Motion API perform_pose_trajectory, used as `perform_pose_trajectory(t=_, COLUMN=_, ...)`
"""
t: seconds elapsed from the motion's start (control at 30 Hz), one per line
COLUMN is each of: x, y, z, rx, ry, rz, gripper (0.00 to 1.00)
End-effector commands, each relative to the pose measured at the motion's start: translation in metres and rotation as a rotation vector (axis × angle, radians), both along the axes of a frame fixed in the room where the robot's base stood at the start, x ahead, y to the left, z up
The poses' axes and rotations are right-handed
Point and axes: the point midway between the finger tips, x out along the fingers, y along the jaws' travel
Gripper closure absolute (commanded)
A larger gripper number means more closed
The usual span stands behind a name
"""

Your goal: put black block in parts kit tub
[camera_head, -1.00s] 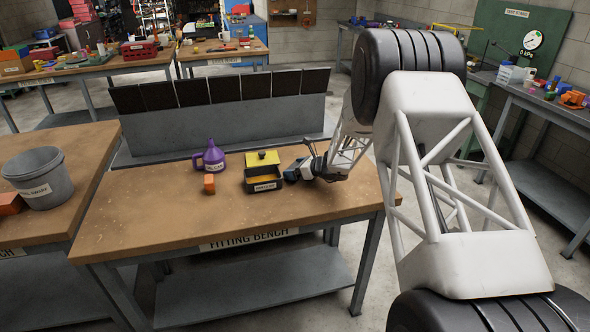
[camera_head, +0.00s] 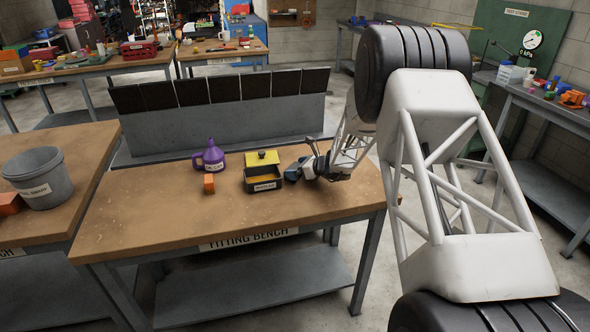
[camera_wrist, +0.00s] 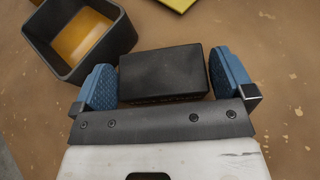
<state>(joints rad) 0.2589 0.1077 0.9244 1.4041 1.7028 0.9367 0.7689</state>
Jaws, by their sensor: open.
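The black block (camera_wrist: 163,74) lies on the bench between the two blue finger pads of my gripper (camera_wrist: 161,80) in the wrist view. The pads are apart, with a small gap to the block on each side. In the head view my gripper (camera_head: 293,174) is low over the bench, and the block cannot be made out there. The parts kit tub (camera_head: 264,183) is a dark open box with a yellow inside, just left of my gripper. Its rim and yellow floor also show at the upper left of the wrist view (camera_wrist: 122,37).
A yellow item (camera_head: 262,158) stands behind the tub. The bench (camera_head: 150,215) is clear at front left.

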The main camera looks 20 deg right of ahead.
Motion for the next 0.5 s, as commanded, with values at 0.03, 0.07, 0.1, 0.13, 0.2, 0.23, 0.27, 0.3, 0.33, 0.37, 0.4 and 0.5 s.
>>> perform_pose_trajectory(t=0.03, x=-0.003, y=-0.004, z=0.003, rx=0.0, ry=0.0, rz=-0.001, gripper=0.0)
perform_pose_trajectory(t=0.07, x=-0.005, y=-0.006, z=0.004, rx=-0.001, ry=-0.001, rz=-0.001, gripper=0.0)
perform_pose_trajectory(t=0.1, x=-0.009, y=-0.009, z=0.006, rx=0.0, ry=-0.002, rz=-0.001, gripper=0.0)
perform_pose_trajectory(t=0.13, x=-0.011, y=-0.012, z=0.007, rx=0.0, ry=-0.001, rz=-0.001, gripper=0.0)
perform_pose_trajectory(t=0.2, x=-0.018, y=-0.019, z=0.011, rx=0.001, ry=-0.001, rz=-0.002, gripper=0.0)
perform_pose_trajectory(t=0.23, x=-0.021, y=-0.022, z=0.013, rx=0.001, ry=-0.001, rz=-0.002, gripper=0.0)
perform_pose_trajectory(t=0.27, x=-0.025, y=-0.025, z=0.015, rx=0.0, ry=-0.001, rz=-0.002, gripper=0.0)
perform_pose_trajectory(t=0.3, x=-0.029, y=-0.03, z=0.018, rx=0.0, ry=-0.001, rz=-0.002, gripper=0.0)
perform_pose_trajectory(t=0.33, x=-0.032, y=-0.033, z=0.019, rx=-0.001, ry=-0.001, rz=-0.002, gripper=0.0)
perform_pose_trajectory(t=0.37, x=-0.036, y=-0.036, z=0.021, rx=0.0, ry=0.0, rz=-0.002, gripper=0.0)
perform_pose_trajectory(t=0.4, x=-0.04, y=-0.041, z=0.023, rx=0.001, ry=-0.001, rz=-0.002, gripper=0.0)
perform_pose_trajectory(t=0.5, x=-0.05, y=-0.05, z=0.03, rx=0.0, ry=-0.001, rz=-0.001, gripper=0.0)
